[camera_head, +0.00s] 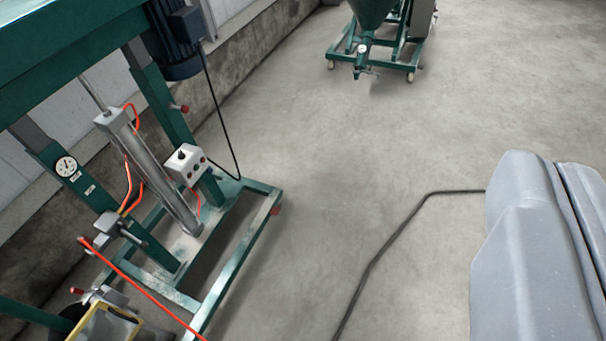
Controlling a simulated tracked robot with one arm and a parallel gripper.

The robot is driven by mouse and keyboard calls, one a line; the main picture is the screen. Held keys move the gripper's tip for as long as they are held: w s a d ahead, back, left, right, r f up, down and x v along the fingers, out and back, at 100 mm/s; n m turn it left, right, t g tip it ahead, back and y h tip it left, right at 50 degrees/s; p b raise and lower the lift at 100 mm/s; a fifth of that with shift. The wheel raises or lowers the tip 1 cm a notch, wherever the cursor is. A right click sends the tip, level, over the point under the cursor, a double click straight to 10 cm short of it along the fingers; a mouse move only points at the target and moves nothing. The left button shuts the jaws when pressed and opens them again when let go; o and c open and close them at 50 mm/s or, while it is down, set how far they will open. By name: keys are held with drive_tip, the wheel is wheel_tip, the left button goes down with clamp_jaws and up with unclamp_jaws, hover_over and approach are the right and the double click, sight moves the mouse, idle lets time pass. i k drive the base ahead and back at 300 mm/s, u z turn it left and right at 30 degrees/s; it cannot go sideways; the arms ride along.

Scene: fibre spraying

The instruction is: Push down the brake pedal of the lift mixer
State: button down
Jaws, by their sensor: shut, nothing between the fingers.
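The lift mixer (175,93) appears to be the green frame machine on the left, with a motor, a cylinder, a round gauge and a control box. A small red part (277,211) shows low at the right corner of its base frame; it may be the brake pedal, but it is too small to tell. My gripper (554,163) is the grey pair of fingers at the lower right. It is shut and empty, well to the right of the mixer and apart from it.
A black cable (385,243) lies on the concrete floor and passes behind my gripper. A green wheeled machine with a hopper (374,12) stands at the top. An orange hose (140,285) crosses the mixer's base.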

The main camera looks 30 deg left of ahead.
sight(275, 211)
drive_tip(key=u, duration=0.15)
drive_tip(key=i, duration=1.3)
drive_tip(key=u, duration=0.7)
drive_tip(key=i, duration=1.6)
drive_tip(key=u, duration=0.4)
